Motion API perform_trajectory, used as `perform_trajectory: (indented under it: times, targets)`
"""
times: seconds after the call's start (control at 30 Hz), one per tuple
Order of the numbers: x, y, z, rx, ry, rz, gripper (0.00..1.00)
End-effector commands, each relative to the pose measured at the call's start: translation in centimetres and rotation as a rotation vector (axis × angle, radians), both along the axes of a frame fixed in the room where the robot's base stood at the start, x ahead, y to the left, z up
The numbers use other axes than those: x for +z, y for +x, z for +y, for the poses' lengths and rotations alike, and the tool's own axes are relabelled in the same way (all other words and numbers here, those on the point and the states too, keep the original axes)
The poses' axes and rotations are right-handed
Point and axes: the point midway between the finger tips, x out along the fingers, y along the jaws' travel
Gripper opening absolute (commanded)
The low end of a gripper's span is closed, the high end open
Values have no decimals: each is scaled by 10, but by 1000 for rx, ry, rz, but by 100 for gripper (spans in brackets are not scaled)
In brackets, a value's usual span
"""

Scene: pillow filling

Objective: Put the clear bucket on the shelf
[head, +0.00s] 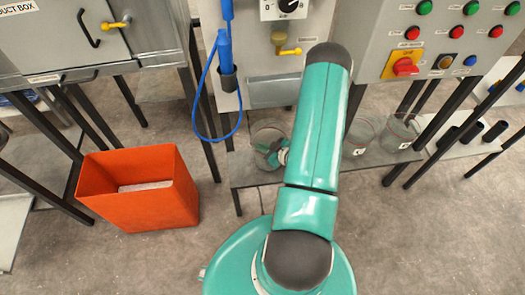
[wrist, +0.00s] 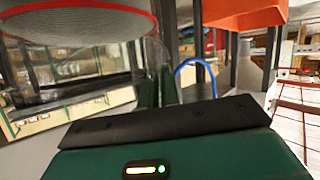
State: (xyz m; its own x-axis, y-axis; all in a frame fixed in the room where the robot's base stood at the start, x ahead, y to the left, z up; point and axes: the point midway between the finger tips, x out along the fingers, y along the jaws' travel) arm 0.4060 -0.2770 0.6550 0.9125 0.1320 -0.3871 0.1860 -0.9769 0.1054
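A clear bucket (head: 263,133) stands at the left end of a low grey shelf (head: 330,165), below the control panel. My gripper (head: 273,156) is at this bucket, partly hidden behind my arm. In the wrist view a clear round bucket with a red band (wrist: 75,48) fills the upper left. The two dark green fingers of my gripper (wrist: 158,88) stand close together at the side wall of the bucket. I cannot tell whether they press on the wall.
Two more clear buckets, one labelled (head: 360,136) and one beside it (head: 398,133), stand on the shelf to the right. An orange bin (head: 140,205) stands on the floor at left. A blue hose (head: 205,105) hangs left of the bucket. The floor in front is open.

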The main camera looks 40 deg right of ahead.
Motion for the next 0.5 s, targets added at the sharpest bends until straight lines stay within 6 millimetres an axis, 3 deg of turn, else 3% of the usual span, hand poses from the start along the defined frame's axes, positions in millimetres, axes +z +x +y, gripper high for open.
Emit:
perform_trajectory:
  times: [0.17, 0.47, 0.5]
  targets:
    - [-21, 1, 2, 3, 2, -2, 0]
    - [-23, 2, 2, 3, 1, -4, 0]
    - [-24, 1, 2, 3, 2, -1, 8]
